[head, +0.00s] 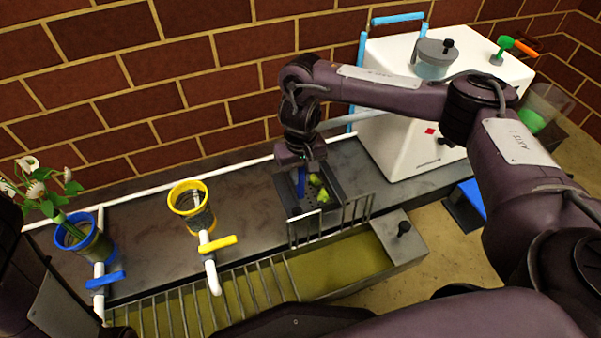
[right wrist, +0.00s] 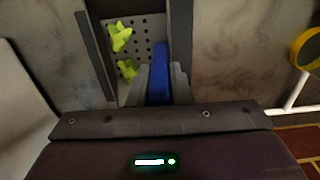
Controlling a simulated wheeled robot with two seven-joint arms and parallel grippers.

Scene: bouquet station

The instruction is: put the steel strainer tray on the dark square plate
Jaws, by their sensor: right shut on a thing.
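My left gripper is not in view.
The white machine (head: 410,130) stands close to the right. A yellow-rimmed cup (head: 188,198) and a blue-rimmed cup with flowers (head: 85,245) stand left, with white pipes and valves. A slatted trough (head: 340,266) runs along the front. The counter between yellow cup and tray is clear.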

